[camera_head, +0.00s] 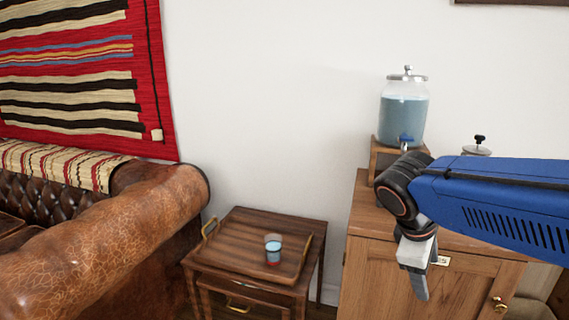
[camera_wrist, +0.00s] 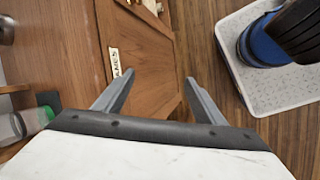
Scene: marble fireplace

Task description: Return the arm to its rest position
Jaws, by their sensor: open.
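My blue arm reaches in from the right in the head view, bent downward at the wrist. My gripper (camera_head: 421,283) hangs in front of the wooden cabinet (camera_head: 390,275), fingers pointing down. In the wrist view my gripper (camera_wrist: 158,88) shows two grey fingers spread apart with nothing between them. The cabinet front with a small lettered label (camera_wrist: 115,62) lies beyond and to the left of the fingers. I cannot tell the exact gap between the fingers and the cabinet.
A glass drink dispenser (camera_head: 404,115) stands on a wooden stand on the cabinet. Left of the cabinet, a low table holds a tray (camera_head: 231,250) with a glass (camera_head: 273,249). A leather sofa (camera_head: 120,250) is further left. The wooden floor (camera_wrist: 205,60) shows beside the cabinet.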

